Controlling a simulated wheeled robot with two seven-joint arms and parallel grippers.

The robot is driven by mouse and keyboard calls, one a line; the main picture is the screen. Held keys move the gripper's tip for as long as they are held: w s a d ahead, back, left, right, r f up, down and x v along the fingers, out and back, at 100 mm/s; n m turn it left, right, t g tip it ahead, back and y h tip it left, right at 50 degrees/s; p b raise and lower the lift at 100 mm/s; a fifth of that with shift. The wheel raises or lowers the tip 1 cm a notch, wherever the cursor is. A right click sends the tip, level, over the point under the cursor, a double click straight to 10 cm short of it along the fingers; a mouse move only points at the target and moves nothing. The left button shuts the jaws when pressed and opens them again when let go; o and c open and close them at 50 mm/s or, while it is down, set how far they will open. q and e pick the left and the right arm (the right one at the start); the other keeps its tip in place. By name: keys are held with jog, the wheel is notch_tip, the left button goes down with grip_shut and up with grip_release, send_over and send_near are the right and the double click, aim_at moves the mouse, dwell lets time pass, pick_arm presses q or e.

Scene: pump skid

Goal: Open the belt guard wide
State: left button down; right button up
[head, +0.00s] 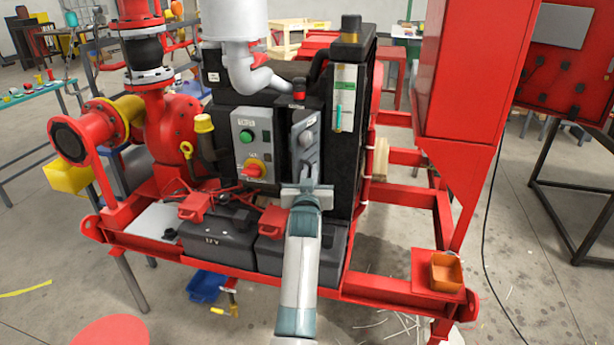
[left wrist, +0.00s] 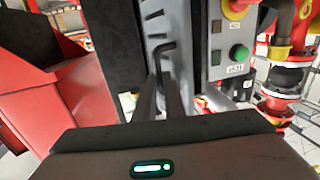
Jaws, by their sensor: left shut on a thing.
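The belt guard looks to be the narrow grey louvred panel (head: 304,138) on the front of the black engine housing, right of the control box. In the left wrist view the same louvred panel (left wrist: 156,18) is at top centre, with a dark bent handle (left wrist: 166,48) on it. My left gripper (head: 306,188) is at the panel's lower end in the head view. In the left wrist view its fingers (left wrist: 168,88) are shut on the handle. The panel looks close to the housing; I cannot tell how far it stands open. My right gripper is in neither view.
The grey control box (head: 254,145) with a green button and red-yellow knob is just left of the panel. Black batteries (head: 218,240) with red clamps sit below. A tall red cabinet (head: 472,75) stands right. An orange tray (head: 445,270) rests on the front right corner.

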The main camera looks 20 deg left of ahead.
pick_arm(q)
jog(key=shift+w+a+r, duration=0.1)
jog(key=shift+r, duration=0.8)
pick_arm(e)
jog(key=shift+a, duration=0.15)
pick_arm(q)
jog(key=c, duration=2)
grip_release()
jog(key=shift+o, duration=0.8)
jog(key=shift+w+f, duration=0.3)
jog(key=shift+w, duration=0.1)
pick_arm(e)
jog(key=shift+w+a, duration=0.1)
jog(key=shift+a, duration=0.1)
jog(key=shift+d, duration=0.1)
pick_arm(q)
jog(key=shift+s, duration=0.1)
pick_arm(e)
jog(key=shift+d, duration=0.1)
